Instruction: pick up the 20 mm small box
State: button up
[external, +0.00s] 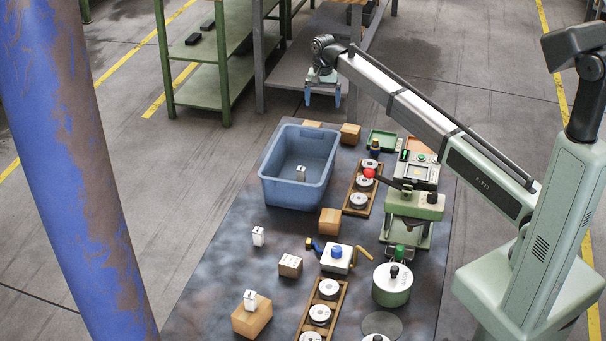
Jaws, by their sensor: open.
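Several small boxes are in the external view, and I cannot read which is the 20 mm one. One small white box (258,236) stands on the dark table left of the middle. Another small white box (300,173) is inside the blue bin (273,193). A third small white box (250,299) sits on top of a brown carton (252,320) near the front. My gripper (322,102) hangs with its blue fingers pointing down and apart, open and empty. It is raised near the table's far end, away from all three boxes.
Wooden racks of round parts (320,315), a green press (414,206) and a green pot (391,285) fill the right. A blue pillar (75,170) stands at left.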

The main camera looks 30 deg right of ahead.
aim_at(311, 125)
jog(key=w+a+n, duration=0.1)
jog(key=w+n, duration=0.1)
jog(key=n, duration=1.5)
jog(key=w+a+n, duration=0.1)
jog(key=w+n, duration=0.2)
jog(key=n, duration=1.4)
notch_tip(311, 125, down, 14)
jog(key=shift+s+d+r, duration=0.1)
jog(key=shift+s+r, duration=0.05)
jog(key=c, duration=1.1)
jog(key=shift+r, duration=0.1)
